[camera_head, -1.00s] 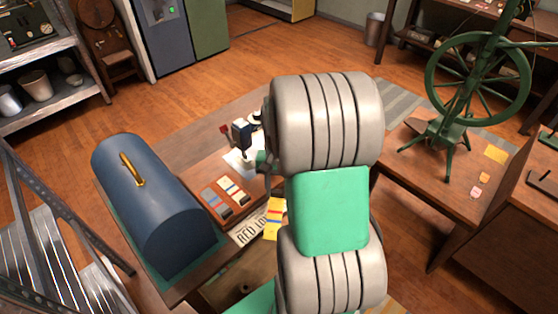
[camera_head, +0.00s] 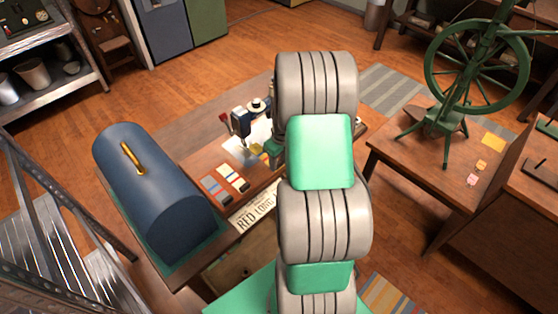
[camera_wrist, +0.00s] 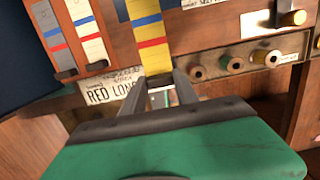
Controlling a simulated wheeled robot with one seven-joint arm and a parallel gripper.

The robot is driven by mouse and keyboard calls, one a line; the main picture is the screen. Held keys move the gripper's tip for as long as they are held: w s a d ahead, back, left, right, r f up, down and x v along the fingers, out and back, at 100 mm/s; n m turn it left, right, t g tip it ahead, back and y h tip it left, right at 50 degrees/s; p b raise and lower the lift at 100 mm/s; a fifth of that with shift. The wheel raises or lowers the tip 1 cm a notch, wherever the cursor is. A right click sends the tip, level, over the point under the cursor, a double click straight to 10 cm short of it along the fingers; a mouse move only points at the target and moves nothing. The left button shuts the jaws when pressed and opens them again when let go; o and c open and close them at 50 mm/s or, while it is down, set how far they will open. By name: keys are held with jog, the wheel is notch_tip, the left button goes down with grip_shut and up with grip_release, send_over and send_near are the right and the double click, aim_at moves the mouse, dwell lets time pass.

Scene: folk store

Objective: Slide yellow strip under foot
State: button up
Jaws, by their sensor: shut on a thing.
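In the wrist view, the yellow strip (camera_wrist: 151,38) with blue and red bands runs up from between my fingertips. My gripper (camera_wrist: 160,82) is shut on its near end. The strip's far end is beyond the top edge. In the head view, my arm hides the gripped end. The dark blue sewing machine (camera_head: 241,123) stands on the table with a pale plate (camera_head: 238,150) at its base. My arm covers its right part. I cannot make out the foot, or whether the strip touches it.
A blue domed case (camera_head: 150,190) stands at the table's left. Two sample cards (camera_head: 232,177) lie between it and the machine. A RED LONG label (camera_head: 255,211) is near the front edge. In the wrist view, several spools (camera_wrist: 235,62) line the right.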

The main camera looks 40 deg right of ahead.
aim_at(267, 158)
jog(key=shift+w+f+b, duration=0.15)
jog(key=shift+f+b, duration=0.75)
jog(key=shift+f, duration=0.4)
jog(key=shift+w+f+b, duration=0.15)
jog(key=shift+f+b, duration=0.75)
jog(key=shift+f, duration=0.4)
jog(key=shift+w, duration=0.1)
jog(key=shift+w+a+b, duration=0.25)
jog(key=shift+w+b, duration=0.1)
jog(key=shift+w, duration=0.85)
jog(key=shift+w+f, duration=0.1)
jog(key=shift+w+a+b, duration=0.2)
jog(key=shift+w+b, duration=0.25)
jog(key=shift+w, duration=0.95)
jog(key=shift+f, duration=0.15)
